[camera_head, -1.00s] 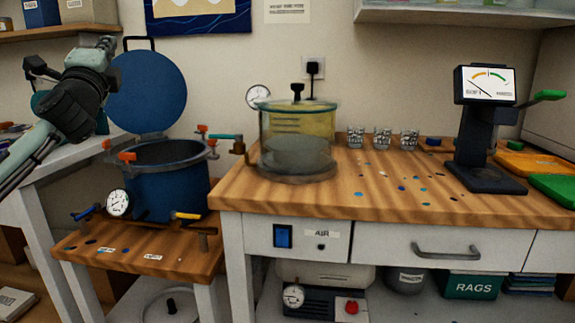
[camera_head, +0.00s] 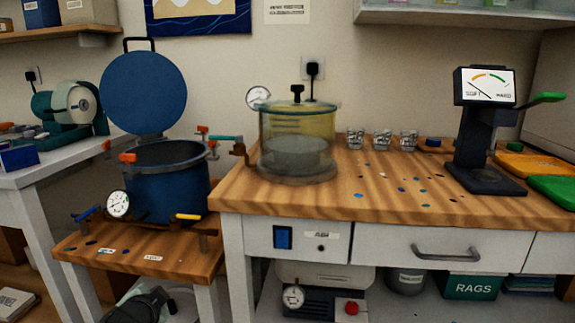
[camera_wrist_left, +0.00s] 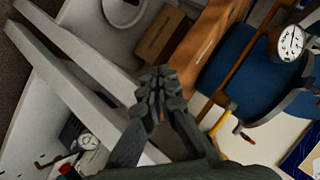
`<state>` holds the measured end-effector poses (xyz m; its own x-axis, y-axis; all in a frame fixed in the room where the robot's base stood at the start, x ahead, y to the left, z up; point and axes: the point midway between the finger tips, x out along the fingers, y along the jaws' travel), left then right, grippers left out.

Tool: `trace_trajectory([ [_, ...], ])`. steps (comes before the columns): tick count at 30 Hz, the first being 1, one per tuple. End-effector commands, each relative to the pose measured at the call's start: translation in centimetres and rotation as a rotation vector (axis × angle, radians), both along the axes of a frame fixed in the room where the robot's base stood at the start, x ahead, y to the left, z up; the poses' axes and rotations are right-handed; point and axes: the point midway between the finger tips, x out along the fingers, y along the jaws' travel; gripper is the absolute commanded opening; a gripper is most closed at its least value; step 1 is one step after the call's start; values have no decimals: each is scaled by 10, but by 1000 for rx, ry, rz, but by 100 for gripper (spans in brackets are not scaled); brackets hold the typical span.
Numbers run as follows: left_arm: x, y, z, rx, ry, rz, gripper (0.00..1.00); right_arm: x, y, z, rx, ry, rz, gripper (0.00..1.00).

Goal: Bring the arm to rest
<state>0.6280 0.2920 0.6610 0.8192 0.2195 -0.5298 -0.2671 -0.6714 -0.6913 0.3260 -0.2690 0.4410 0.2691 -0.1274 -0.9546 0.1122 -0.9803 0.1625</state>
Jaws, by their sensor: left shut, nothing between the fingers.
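My left gripper (camera_head: 145,305) shows only partly at the bottom edge of the head view, low in front of the small wooden stand (camera_head: 180,262). In the left wrist view its dark fingers (camera_wrist_left: 157,88) are together with nothing between them. The blue pressure pot (camera_head: 165,190) stands on the stand with its round lid (camera_head: 143,92) raised. The pot also shows at the upper right of the left wrist view (camera_wrist_left: 235,75). My right gripper is in neither view.
The wooden bench (camera_head: 340,200) holds a clear yellowish vacuum chamber (camera_head: 297,135), several small cups (camera_head: 382,140) and a hardness gauge stand (camera_head: 487,140). A white side table (camera_head: 70,158) with a green grinder (camera_head: 78,110) is at left. A pump (camera_head: 325,300) sits below.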

Motion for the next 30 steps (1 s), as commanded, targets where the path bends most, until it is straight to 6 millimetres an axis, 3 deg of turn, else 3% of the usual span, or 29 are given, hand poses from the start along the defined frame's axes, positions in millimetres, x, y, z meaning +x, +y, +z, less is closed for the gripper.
trace_trajectory([
  [1,-22,-3,-29,-53,56,29,0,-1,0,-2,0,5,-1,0],
  [3,-51,-6,-63,-117,124,71,0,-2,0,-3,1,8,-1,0],
  [9,-146,-13,-145,-283,318,217,0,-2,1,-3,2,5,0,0],
  [15,-240,-20,-200,-406,485,370,0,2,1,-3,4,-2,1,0],
  [18,-273,-21,-215,-442,538,427,0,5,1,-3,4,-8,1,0],
  [23,-298,-23,-224,-466,578,471,0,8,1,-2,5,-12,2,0],
  [30,-300,-23,-225,-468,581,476,0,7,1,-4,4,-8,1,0],
])
